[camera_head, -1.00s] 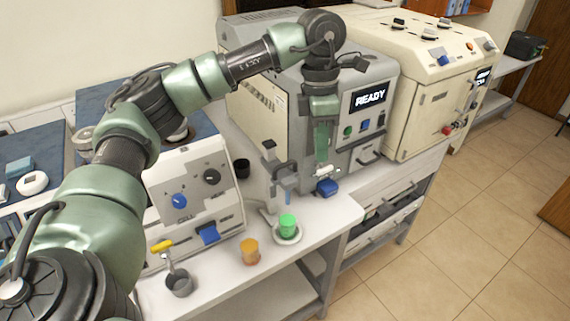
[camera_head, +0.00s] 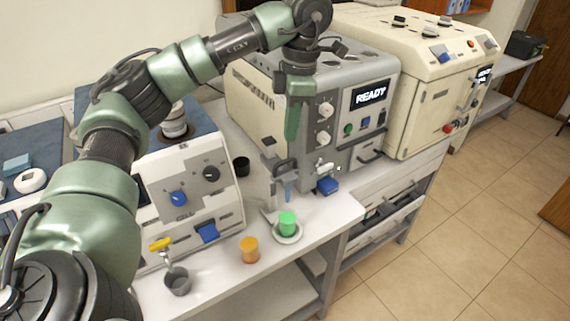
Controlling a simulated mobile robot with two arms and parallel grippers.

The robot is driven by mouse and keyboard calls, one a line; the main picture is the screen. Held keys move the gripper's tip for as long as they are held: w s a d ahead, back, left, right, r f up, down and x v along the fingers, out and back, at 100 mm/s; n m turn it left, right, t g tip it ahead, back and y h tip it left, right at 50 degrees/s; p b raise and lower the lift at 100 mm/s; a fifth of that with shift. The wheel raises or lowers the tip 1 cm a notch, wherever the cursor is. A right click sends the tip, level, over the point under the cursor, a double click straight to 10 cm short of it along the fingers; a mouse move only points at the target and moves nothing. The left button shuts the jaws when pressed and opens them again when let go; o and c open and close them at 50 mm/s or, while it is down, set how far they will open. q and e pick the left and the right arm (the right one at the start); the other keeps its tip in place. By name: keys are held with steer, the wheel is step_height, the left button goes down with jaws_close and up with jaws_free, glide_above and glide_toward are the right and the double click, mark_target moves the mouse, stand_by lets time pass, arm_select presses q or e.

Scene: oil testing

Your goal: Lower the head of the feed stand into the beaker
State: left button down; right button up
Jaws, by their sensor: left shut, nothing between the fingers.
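The feed stand (camera_head: 270,185) is a small grey upright stand at the front of the bench. The tube is above a green beaker (camera_head: 288,222), which stands on a white dish (camera_head: 288,238). I cannot tell from this angle whether the tip reaches into the beaker. My left gripper (camera_head: 291,138) hangs from the raised wrist, pointing down, shut and empty. It shows above the feed stand, apart from it. My right gripper is out of view.
A white cell unit (camera_head: 190,165) stands left of the stand. A grey machine reading READY (camera_head: 370,95) is behind. A black cup (camera_head: 241,167) stands beside the cell unit.

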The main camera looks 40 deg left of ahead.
arm_select(q)
steer(key=b, duration=0.4)
glide_above(291, 184)
steer(key=w+a, duration=0.2)
step_height(291, 184, down, 6)
steer(key=shift+a+r, duration=0.1)
steer(key=shift+r, duration=0.05)
steer(key=shift+s, duration=0.1)
step_height(291, 184, down, 12)
steer(key=b, duration=0.7)
steer(key=shift+r, duration=0.3)
steer(key=shift+w+d+r, duration=0.2)
steer(key=shift+w+d, duration=0.05)
steer(key=shift+w+d+r+p, duration=0.3)
steer(key=shift+w+d+p, duration=0.45)
steer(key=shift+w+d, duration=0.1)
